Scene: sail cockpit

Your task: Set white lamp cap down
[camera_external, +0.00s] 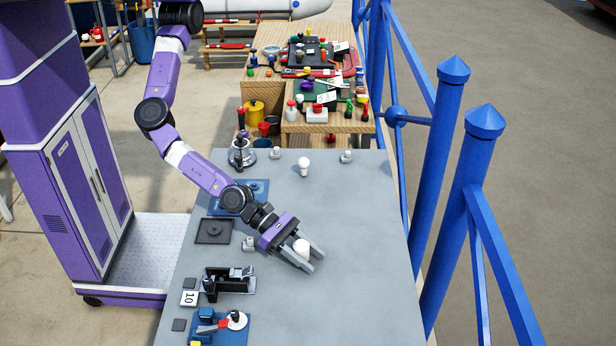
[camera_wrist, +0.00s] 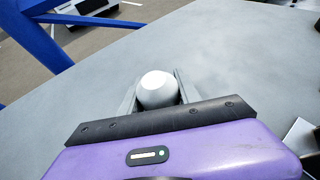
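The white lamp cap (camera_external: 301,247) is a rounded white piece between the two grey fingers of my gripper (camera_external: 311,260), over the front right half of the grey table. In the wrist view, the cap's white dome (camera_wrist: 157,88) shows between the fingers, which flank it closely on both sides. My gripper looks shut on it. The cap's lower part is hidden by the fingers and the gripper body. I cannot tell whether it touches the tabletop.
A white bulb-shaped piece (camera_external: 304,166) stands on the grey table (camera_external: 355,275) farther back. Black fixtures (camera_external: 229,282) and a blue plate (camera_external: 235,328) line the left side. A blue railing (camera_external: 440,170) runs along the right. The table's right half is mostly clear.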

